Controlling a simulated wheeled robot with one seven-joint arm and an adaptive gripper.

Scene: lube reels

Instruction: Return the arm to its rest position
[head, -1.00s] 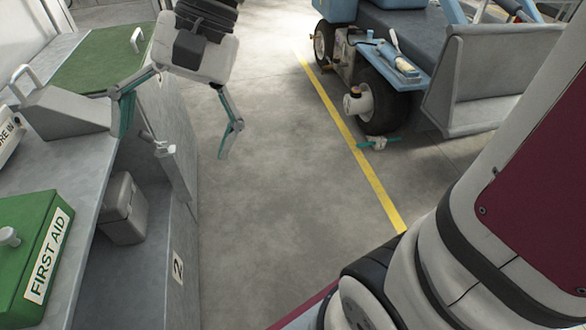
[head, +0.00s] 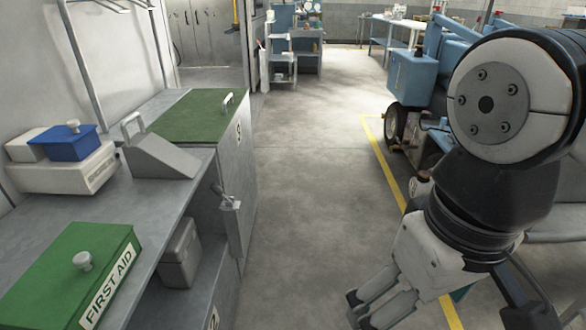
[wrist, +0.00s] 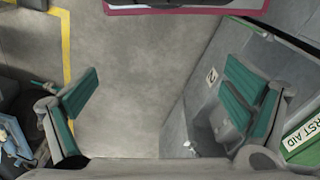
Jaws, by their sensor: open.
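My arm is folded at the right of the head view, with a large round joint high up and the wrist below it. My gripper shows in the wrist view (wrist: 160,75), its two teal-padded fingers spread wide with nothing between them. Bare floor lies below the gap. In the head view the gripper is low at the right, pointing down, and its fingertips are partly hidden or cut off by the lower edge.
On the left, a grey bench (head: 150,215) carries a green first aid box (head: 85,270), a grey wedge-shaped case (head: 160,157) and a blue-lidded box (head: 70,142). A blue cart (head: 415,78) stands at right beyond the yellow line (head: 397,190). The middle floor (head: 305,200) is clear.

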